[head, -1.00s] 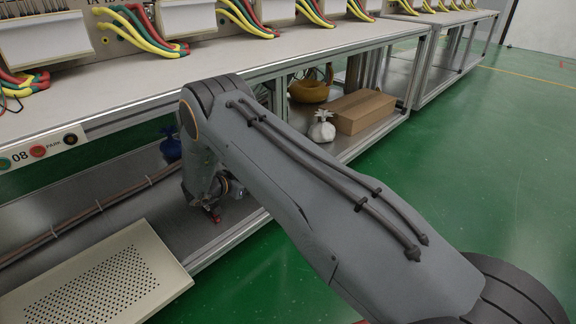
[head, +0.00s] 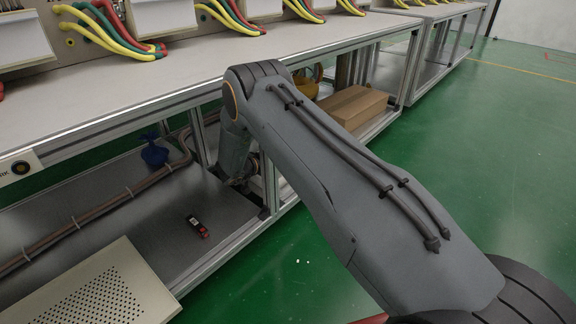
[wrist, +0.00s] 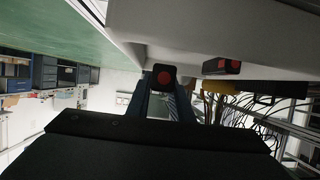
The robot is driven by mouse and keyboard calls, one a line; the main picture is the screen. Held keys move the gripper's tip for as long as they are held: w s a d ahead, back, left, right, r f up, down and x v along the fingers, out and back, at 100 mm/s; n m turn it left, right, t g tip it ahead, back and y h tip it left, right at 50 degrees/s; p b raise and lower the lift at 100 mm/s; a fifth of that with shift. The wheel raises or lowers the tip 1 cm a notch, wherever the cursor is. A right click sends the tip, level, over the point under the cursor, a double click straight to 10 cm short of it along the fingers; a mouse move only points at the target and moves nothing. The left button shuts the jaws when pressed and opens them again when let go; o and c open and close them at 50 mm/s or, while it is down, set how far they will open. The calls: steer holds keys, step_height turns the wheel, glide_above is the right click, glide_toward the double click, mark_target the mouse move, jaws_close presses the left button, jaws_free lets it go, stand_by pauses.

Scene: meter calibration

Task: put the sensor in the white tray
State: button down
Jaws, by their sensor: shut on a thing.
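My gripper (wrist: 163,92) is shut on a small black sensor (wrist: 164,76) with a round red face, seen end-on between the fingertips in the wrist view. In the head view my arm's end hangs by the bench frame, and the fingers and held sensor cannot be made out. A second black and red device (head: 197,226) lies on the lower shelf, apart from the gripper; a black block with red spots (wrist: 222,67) shows in the wrist view. An off-white perforated tray-like panel (head: 148,276) is at the lower left; I cannot tell whether it is the white tray.
The grey lower shelf (head: 140,226) has bare room around the loose device. A hose runs along its back, near a blue object (head: 154,154). Bench posts stand close to my arm. A cardboard box (head: 353,107) is on the shelf to the right.

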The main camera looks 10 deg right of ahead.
steer(key=shift+w+d, duration=0.1)
steer(key=shift+d, duration=0.1)
steer(key=shift+f, duration=0.2)
steer(key=f, duration=0.1)
steer(key=f+b, duration=0.2)
steer(key=shift+d+f, duration=0.15)
steer(key=shift+d, duration=0.1)
steer(key=shift+a, duration=0.1)
steer(key=c, duration=1.8)
jaws_free()
steer(key=shift+c, duration=0.2)
